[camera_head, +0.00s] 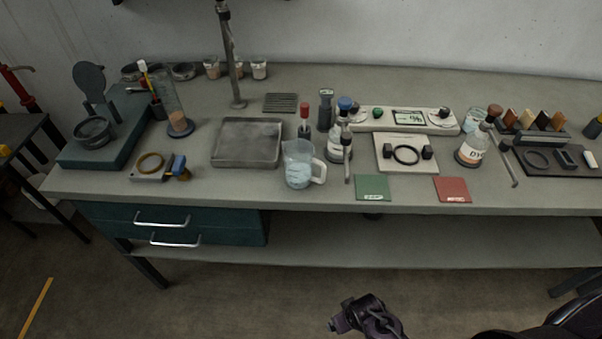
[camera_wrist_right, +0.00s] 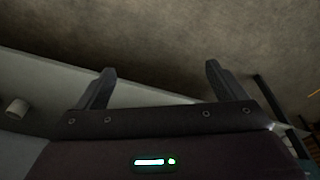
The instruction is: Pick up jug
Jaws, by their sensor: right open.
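The jug (camera_head: 298,166) is a clear, pale measuring jug with a white handle on its right side. It stands upright near the front edge of the bench (camera_head: 330,193), just right of a grey metal tray (camera_head: 247,143). My right gripper (camera_head: 345,314) is low in front of the bench in the head view, well apart from the jug. In the right wrist view the right gripper (camera_wrist_right: 160,78) has its two fingers spread with nothing between them. The jug cannot be made out in that view. My left gripper is not in view.
A stoppered bottle (camera_head: 340,142) and a dark rod stand close to the jug's right. A green card (camera_head: 373,188) and a red card (camera_head: 452,190) lie along the front edge. A tall metal stand (camera_head: 236,80) rises behind the tray.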

